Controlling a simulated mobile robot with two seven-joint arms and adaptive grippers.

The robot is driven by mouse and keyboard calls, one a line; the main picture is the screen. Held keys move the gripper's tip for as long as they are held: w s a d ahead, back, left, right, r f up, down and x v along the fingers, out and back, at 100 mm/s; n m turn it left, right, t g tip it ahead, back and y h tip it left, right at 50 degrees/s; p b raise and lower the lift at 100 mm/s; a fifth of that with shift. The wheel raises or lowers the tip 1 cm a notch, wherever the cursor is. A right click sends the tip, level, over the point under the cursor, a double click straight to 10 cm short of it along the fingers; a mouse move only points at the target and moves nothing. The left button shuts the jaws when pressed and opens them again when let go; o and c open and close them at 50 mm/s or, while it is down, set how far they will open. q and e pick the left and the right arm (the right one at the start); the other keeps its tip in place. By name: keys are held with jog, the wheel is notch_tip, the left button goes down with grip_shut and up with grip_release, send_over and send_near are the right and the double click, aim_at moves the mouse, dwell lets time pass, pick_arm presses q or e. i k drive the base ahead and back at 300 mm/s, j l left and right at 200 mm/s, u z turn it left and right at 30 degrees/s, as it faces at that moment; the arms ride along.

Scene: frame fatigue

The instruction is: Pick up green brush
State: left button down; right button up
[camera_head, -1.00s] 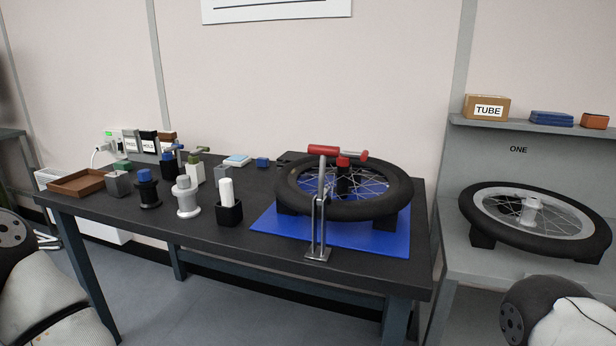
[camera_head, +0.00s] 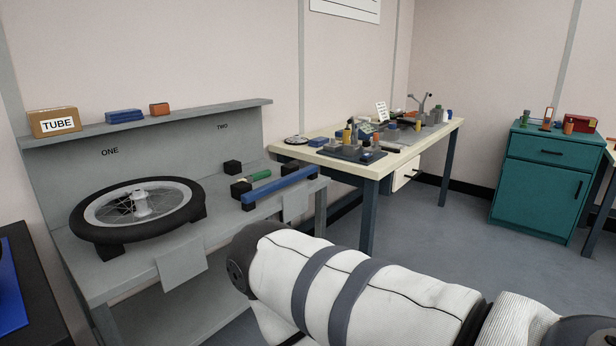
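A slim green object with a paler end (camera_head: 258,175), which looks like the green brush, lies on the grey bench (camera_head: 225,215) under the word TWO. It is small in view, and its bristles cannot be made out. It lies behind a long blue bar (camera_head: 282,187) and between small black blocks. A white and grey arm link of mine crosses the lower right, in front of the bench and apart from the green object. Neither gripper shows.
A spoked wheel with a black tyre (camera_head: 140,207) rests on the bench's left half. A TUBE box (camera_head: 54,122) stands on the shelf above. A cream-topped table (camera_head: 345,165) with tools stands behind, and a teal cabinet (camera_head: 540,180) at right. Floor between them is clear.

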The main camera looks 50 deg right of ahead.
aim_at(255, 177)
jog(key=z, duration=1.2)
jog(key=u, duration=1.55)
jog(key=z, duration=1.55)
